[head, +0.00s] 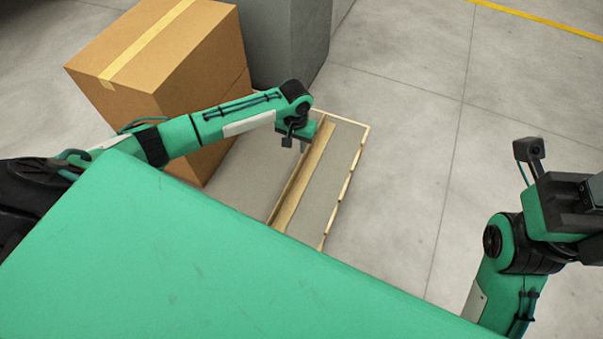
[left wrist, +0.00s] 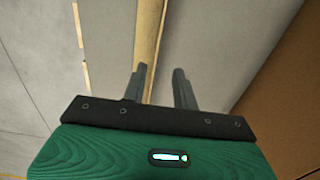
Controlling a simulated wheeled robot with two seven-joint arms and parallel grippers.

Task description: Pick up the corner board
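The corner board (head: 303,176) is a long tan angled strip lying on the floor beyond my green body. In the left wrist view the corner board (left wrist: 150,40) runs up from behind the fingers. My left gripper (head: 296,144) is over the far part of the board, slightly to its left. In the left wrist view its two grey fingers (left wrist: 160,80) are apart with nothing held; the board lines up nearer the left finger. I cannot tell how high the fingers are above it. My right gripper is at the right edge, partly cut off, and its fingers cannot be made out.
Thin pale wooden strips (head: 356,160) outline a narrow rectangle beside the board. A large taped cardboard box (head: 165,60) stands left of it, close to my left arm. A grey block (head: 287,40) is behind. The concrete floor (head: 420,130) to the right is clear.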

